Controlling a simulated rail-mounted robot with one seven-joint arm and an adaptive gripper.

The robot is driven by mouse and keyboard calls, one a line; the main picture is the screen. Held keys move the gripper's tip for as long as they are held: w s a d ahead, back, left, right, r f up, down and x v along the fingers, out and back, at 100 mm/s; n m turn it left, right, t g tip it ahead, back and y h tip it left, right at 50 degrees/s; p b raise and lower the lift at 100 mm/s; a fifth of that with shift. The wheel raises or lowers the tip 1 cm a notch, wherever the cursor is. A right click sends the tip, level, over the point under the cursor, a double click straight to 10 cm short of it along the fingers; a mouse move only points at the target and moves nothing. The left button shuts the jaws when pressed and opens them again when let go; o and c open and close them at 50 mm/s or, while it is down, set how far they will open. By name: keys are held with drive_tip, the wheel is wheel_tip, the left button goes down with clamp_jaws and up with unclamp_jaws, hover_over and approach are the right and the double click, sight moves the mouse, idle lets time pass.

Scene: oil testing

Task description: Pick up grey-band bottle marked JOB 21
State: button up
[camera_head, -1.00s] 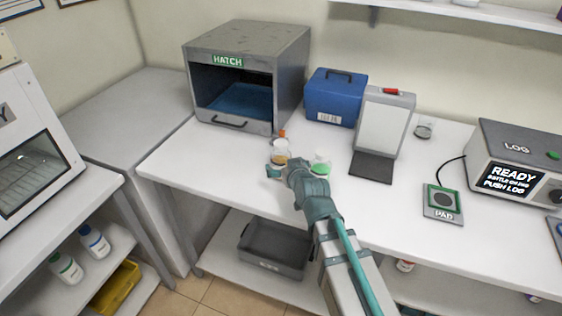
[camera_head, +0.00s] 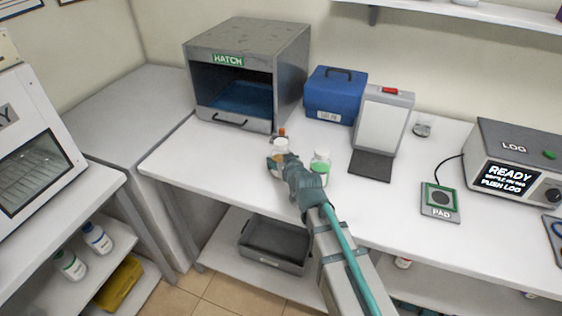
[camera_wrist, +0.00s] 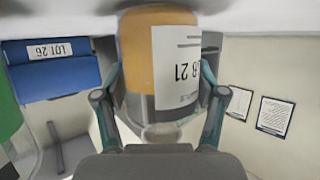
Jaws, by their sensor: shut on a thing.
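The bottle with amber contents (camera_head: 281,147) stands out at the middle of the bench, in front of the hatch. In the wrist view the picture is upside down, and the bottle (camera_wrist: 138,50) fills the centre. Its white label reads partly "B 21" above a grey band; the rest is turned out of sight. My gripper (camera_wrist: 160,85) is shut on this bottle, one finger on each side. In the head view my gripper (camera_head: 279,163) hides the bottle's lower part. I cannot tell whether its base touches the bench.
A green-marked bottle (camera_head: 320,165) stands close to the right of my gripper. The hatch box (camera_head: 250,75), blue case (camera_head: 334,95) and upright white panel (camera_head: 382,125) line the back. The bench front left is clear.

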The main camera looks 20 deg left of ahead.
drive_tip(key=c, duration=0.4)
drive_tip(key=shift+o, duration=0.2)
drive_tip(key=shift+r, duration=0.25)
